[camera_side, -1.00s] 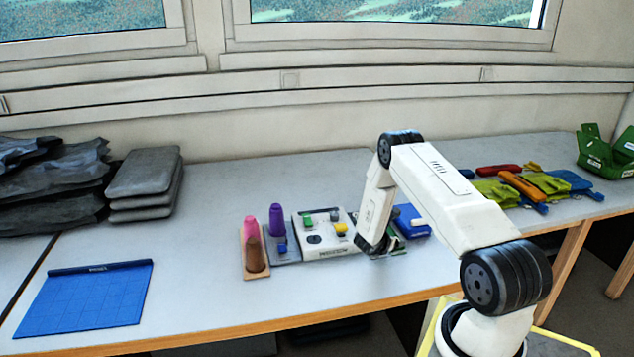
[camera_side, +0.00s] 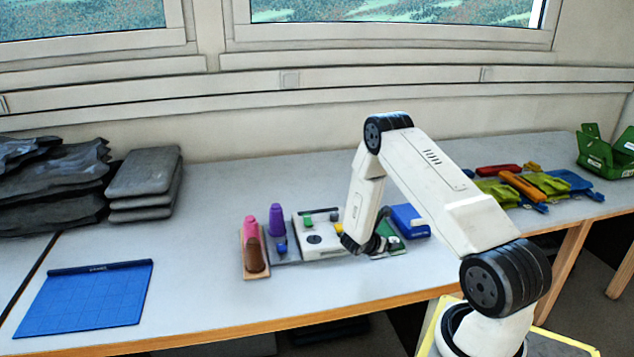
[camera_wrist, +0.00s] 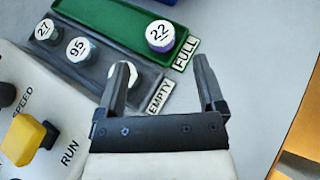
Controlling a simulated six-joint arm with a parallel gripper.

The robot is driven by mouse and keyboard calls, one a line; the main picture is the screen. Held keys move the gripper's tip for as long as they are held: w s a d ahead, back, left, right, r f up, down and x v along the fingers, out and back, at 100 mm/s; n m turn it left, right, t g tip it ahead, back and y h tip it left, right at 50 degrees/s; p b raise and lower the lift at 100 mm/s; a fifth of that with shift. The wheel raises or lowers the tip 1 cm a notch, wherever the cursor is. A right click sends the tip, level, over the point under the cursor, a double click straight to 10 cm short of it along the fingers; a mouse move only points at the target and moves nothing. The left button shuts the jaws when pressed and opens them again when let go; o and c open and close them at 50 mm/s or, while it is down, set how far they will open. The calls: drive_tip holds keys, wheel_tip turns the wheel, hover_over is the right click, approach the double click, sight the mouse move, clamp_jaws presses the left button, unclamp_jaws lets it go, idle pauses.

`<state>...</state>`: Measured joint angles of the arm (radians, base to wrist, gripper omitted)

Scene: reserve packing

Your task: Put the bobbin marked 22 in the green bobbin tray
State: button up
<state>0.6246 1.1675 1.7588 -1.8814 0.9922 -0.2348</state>
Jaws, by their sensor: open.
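In the wrist view, the bobbin marked 22 (camera_wrist: 159,36), with a white top and purple-blue side, stands in the green bobbin tray (camera_wrist: 112,18) at its end by the FULL label. My gripper (camera_wrist: 162,66) is open, with nothing between its fingers, and the bobbin lies beyond the fingertips, apart from them. In the side view, my gripper (camera_side: 365,246) is low over the table, and part of the green tray (camera_side: 399,246) shows just right of it. The bobbin cannot be made out there.
A grey tray (camera_wrist: 93,62) labelled EMPTY holds bobbins marked 27 (camera_wrist: 45,30) and 95 (camera_wrist: 77,48), plus one partly hidden by my left finger. A white machine (camera_side: 323,244) and purple and pink cones stand left. A blue box (camera_side: 410,221) stands behind.

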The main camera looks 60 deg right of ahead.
drive_tip(key=shift+v, duration=2.6)
drive_tip(key=shift+a+r+m, duration=0.3)
drive_tip(key=shift+a+r, duration=0.1)
drive_tip(key=shift+a, duration=0.05)
drive_tip(key=a+r+m+t+y, duration=0.1)
drive_tip(key=a+r+m+y, duration=0.3)
drive_tip(key=a, duration=0.7)
drive_tip(key=s+a+r+m+t+y, duration=0.1)
drive_tip(key=a+r+m+y, duration=0.3)
drive_tip(key=a, duration=0.7)
drive_tip(key=s+a+r+m+t+y, duration=0.1)
drive_tip(key=a+r+m+t+y, duration=0.2)
drive_tip(key=a+r+m, duration=0.4)
drive_tip(key=a+y, duration=0.1)
drive_tip(key=a, duration=0.3)
drive_tip(key=shift+s+a+r, duration=0.25)
drive_tip(key=shift+a+r, duration=0.05)
drive_tip(key=shift+r, duration=0.05)
